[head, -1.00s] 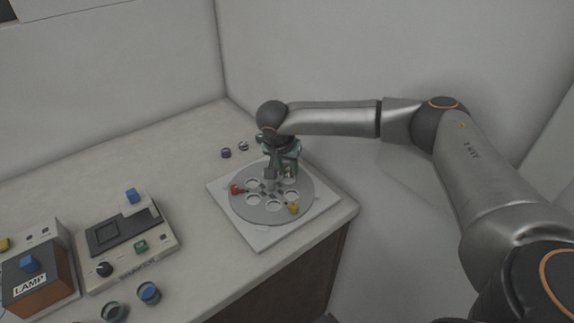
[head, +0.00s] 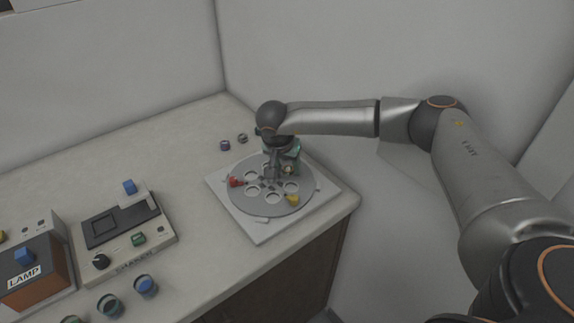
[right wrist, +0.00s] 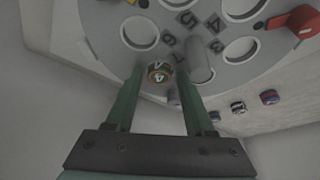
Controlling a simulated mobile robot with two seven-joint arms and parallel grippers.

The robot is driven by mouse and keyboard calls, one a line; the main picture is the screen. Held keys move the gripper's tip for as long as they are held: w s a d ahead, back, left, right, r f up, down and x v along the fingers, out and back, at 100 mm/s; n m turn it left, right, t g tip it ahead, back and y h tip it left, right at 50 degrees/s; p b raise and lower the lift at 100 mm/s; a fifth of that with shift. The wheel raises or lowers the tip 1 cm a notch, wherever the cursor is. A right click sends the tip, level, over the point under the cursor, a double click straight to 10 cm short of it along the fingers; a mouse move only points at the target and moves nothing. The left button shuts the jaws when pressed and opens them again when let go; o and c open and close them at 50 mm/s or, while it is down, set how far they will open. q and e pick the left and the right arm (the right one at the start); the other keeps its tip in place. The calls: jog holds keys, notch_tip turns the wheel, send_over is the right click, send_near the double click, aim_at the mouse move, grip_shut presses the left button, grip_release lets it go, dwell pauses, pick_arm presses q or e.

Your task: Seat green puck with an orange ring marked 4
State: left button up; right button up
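The turntable disc (head: 240,201), grey with round holes and number tiles, lies on a white base plate at the counter's right corner. The puck marked 4 (right wrist: 158,73) stands at the disc's near side in the right wrist view, greenish with an orange-brown band. My right gripper (right wrist: 159,70) has its two green fingers apart, one on each side of the puck, with visible gaps. Whether the puck sits fully in its hole I cannot tell. In the head view my right gripper (head: 280,165) is over the disc's far right part and hides some of it. My left gripper is not in view.
A red clamp piece (head: 235,182) and a yellow one (head: 293,200) stand at the disc's rim. A grey post (right wrist: 201,66) rises near the fingers. Loose pucks (head: 225,145) lie behind the plate.

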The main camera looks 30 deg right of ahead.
jog(key=shift+o, duration=0.8)
jog(key=shift+f, duration=0.1)
jog(key=shift+s+a+r+p, duration=0.1)
jog(key=shift+r+p, duration=0.4)
jog(key=p+v, duration=0.6)
jog(key=v, duration=0.5)
jog(key=shift+a+r+p, duration=0.15)
jog(key=shift+r+p, duration=0.2)
jog(key=shift+p, duration=0.05)
jog(key=shift+s+f, duration=0.1)
jog(key=shift+s, duration=0.1)
